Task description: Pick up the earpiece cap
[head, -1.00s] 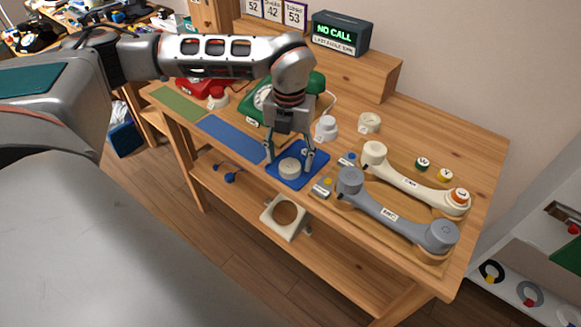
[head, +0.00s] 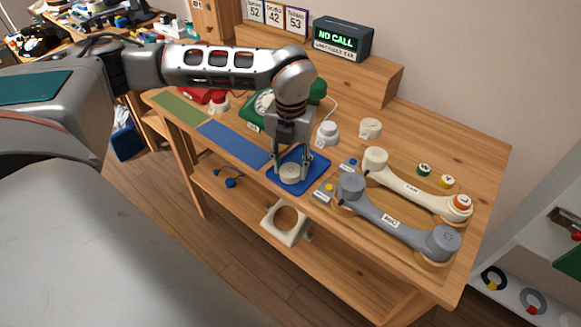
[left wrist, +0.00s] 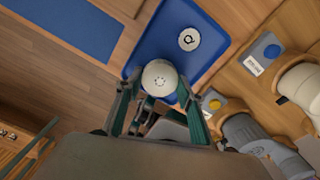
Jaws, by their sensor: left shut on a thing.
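The earpiece cap (head: 289,173) is a round, cream-coloured piece on the blue tray (head: 318,163). In the left wrist view the cap (left wrist: 160,77) shows a ring of small holes in its top. My left gripper (head: 290,179) points down at the tray and is shut on the cap, one finger on each side. The fingers (left wrist: 157,98) also show in the left wrist view. I cannot tell whether the cap is clear of the tray. My right gripper is not in view.
A small round disc (left wrist: 190,39) lies on the tray beside the cap. A green phone (head: 258,107) stands behind my arm. A blue mat (head: 232,141) lies left.

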